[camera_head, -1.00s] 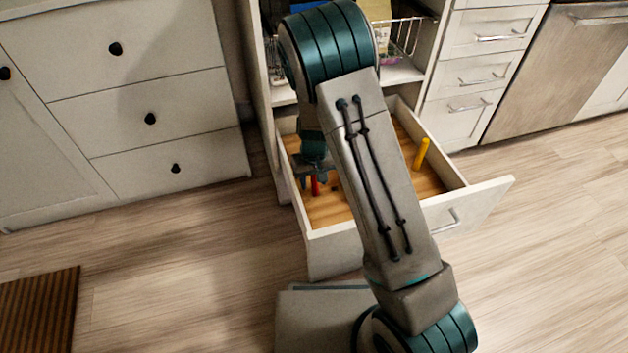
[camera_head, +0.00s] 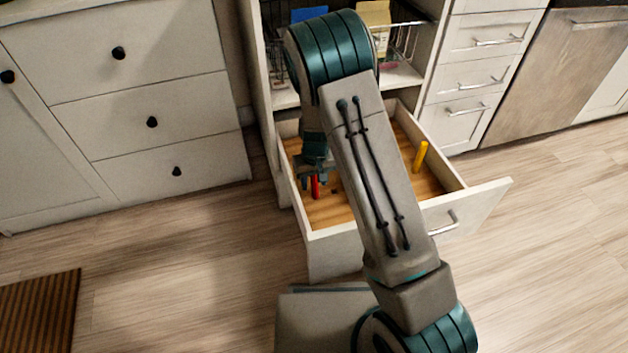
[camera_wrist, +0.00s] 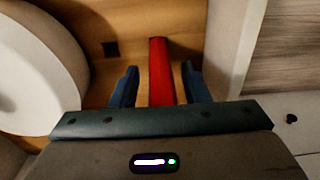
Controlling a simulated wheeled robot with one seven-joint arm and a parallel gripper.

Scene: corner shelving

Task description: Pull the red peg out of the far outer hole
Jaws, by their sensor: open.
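The red peg (camera_head: 315,187) stands upright in the wooden floor of the open drawer (camera_head: 328,212), near its left wall. My gripper (camera_head: 317,178) is down in the drawer at the peg and hides its upper part in the head view. In the wrist view the red peg (camera_wrist: 160,70) lies between the two dark fingers of my open gripper (camera_wrist: 159,80), with a gap on each side. A dark square hole (camera_wrist: 110,49) is left of the peg in the wrist view. The foot of the peg is not clear.
A yellow peg (camera_head: 420,157) stands at the drawer's right side. A white rounded object (camera_wrist: 35,70) is left of the fingers in the wrist view, and the pale drawer wall (camera_wrist: 232,45) is close on the right. A wire basket (camera_head: 405,38) is on the shelf above.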

